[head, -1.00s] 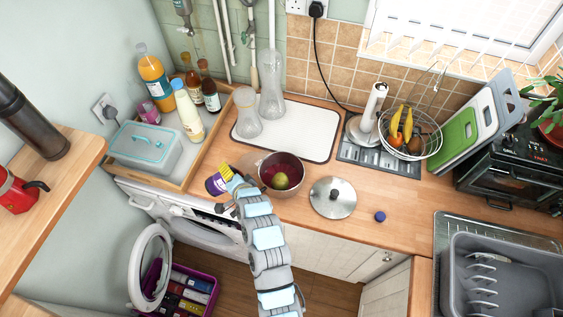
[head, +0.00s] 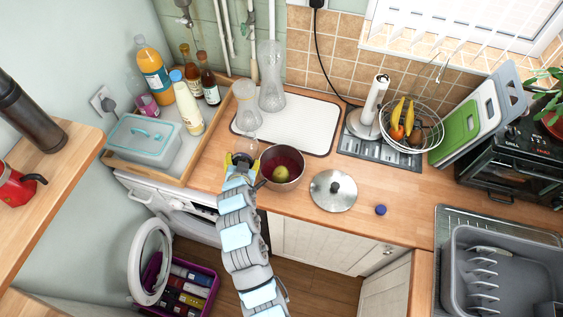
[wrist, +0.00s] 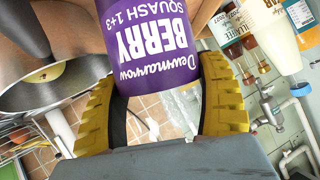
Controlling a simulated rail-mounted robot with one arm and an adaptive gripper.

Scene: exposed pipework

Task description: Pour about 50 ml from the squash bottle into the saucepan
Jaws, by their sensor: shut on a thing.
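My gripper (head: 242,158) is shut on the squash bottle (head: 247,145), just left of the saucepan. In the head view only a clear part of the bottle shows above the fingers. In the wrist view the bottle's purple "Berry Squash" label (wrist: 150,30) sits between the yellow fingers (wrist: 158,110). The liquid level cannot be told. The steel saucepan (head: 284,186) stands open on the wooden worktop, with a dark red inside and a yellow-green fruit (head: 281,174) in it. Its rim also shows at the left of the wrist view (wrist: 62,99).
The pan lid (head: 333,190) and a blue cap (head: 380,210) lie right of the pan. Two clear glass vessels (head: 272,80) stand behind on a white mat (head: 305,125). A wooden tray (head: 190,165) with several bottles is at left.

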